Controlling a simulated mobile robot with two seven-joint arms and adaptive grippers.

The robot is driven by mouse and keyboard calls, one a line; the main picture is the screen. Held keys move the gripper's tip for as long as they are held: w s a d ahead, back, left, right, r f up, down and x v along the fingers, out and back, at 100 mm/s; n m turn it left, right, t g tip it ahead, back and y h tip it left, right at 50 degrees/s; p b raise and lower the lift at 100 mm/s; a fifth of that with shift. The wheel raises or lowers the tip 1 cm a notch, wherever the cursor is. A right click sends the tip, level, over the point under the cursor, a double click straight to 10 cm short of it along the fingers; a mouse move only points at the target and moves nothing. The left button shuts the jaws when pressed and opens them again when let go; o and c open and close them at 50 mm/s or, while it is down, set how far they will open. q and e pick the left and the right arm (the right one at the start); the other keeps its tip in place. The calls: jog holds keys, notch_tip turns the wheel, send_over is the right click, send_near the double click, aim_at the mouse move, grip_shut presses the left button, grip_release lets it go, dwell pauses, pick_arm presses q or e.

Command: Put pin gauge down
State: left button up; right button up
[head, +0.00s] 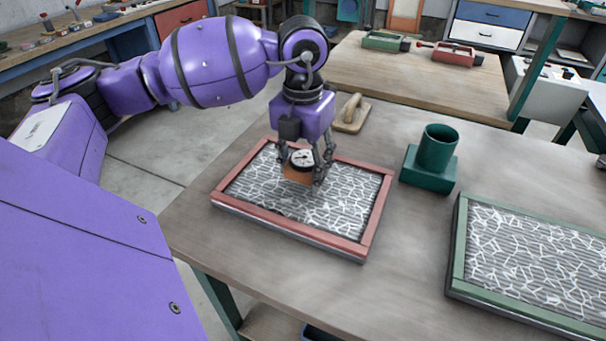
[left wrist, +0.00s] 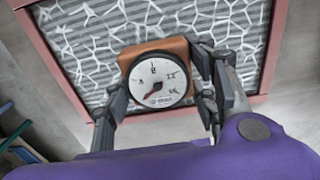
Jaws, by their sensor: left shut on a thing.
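The pin gauge is a brown block with a round white dial. In the head view the pin gauge (head: 299,170) is over the upper middle of the red-framed panel (head: 371,222), which has white fibres on dark slats. In the left wrist view the dial of the pin gauge (left wrist: 158,80) faces the camera. My left gripper (head: 305,167) points down and is shut on the gauge, with fingers on both sides of it, as the left wrist view shows (left wrist: 165,85). I cannot tell whether the gauge touches the fibres. My right gripper is out of view.
A green cup-shaped holder (head: 430,160) stands on the table (head: 400,270) right of the red-framed panel. A green-framed panel (head: 456,250) lies at the right. A wooden float (head: 352,113) lies behind the red frame. Bare tabletop lies between the two panels.

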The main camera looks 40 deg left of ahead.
aim_at(303, 161)
pick_arm(q)
jog(key=shift+d+f, duration=0.1)
jog(key=shift+f, duration=1.05)
jog(key=shift+f, duration=0.2)
jog(key=o, duration=1.3)
jog(key=shift+o, duration=0.2)
notch_tip(303, 161, up, 12)
jog(key=shift+r, duration=0.2)
